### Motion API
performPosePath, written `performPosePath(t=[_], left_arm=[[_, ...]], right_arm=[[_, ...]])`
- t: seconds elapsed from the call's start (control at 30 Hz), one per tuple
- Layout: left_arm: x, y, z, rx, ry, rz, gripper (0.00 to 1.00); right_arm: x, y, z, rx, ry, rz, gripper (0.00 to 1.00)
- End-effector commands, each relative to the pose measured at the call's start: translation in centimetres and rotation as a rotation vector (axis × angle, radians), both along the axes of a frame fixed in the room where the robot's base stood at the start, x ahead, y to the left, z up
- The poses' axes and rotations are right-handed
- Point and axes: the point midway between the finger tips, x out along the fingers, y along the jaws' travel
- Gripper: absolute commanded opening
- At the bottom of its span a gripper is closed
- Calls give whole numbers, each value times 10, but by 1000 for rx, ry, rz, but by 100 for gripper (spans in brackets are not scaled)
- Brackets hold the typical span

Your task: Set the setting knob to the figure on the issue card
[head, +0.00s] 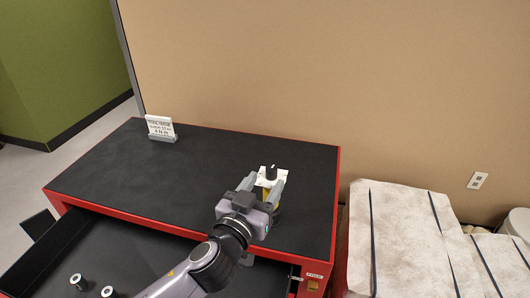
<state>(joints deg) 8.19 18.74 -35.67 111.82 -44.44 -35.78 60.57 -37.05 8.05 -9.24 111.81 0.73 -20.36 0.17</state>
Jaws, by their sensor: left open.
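The issue card (159,126) stands in a grey holder at the back left of the black cabinet top; its small print is too small to read surely. The setting knob (272,170) is a small black knob on a white plate with yellow showing below it, toward the right of the cabinet top. My left gripper (265,181) is open, with its fingers reaching toward the knob's plate from the front. Its body hides the lower part of the device. I cannot tell whether the fingers touch it. My right gripper is not in view.
The red cabinet's black top (190,175) is clear in the middle and left. An open drawer (150,240) below the front edge holds metal cylindrical pieces (78,282). Pale strapped blocks (400,230) stand at the right. A tan wall (330,80) rises behind.

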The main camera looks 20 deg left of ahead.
Motion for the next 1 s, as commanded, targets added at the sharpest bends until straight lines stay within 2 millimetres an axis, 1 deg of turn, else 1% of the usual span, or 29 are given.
performPosePath(t=[0.17,0.27,0.7,0.83,1.0], left_arm=[[1,-1,2,0,-4,0,53],[6,-1,3,-1,-5,0,53],[57,-10,4,0,-5,-2,53],[66,-11,3,0,-5,-1,53],[71,-12,2,0,-4,-1,53]], right_arm=[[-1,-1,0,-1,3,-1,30],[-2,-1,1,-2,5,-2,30],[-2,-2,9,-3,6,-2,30],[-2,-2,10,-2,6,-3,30],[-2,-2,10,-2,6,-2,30]])
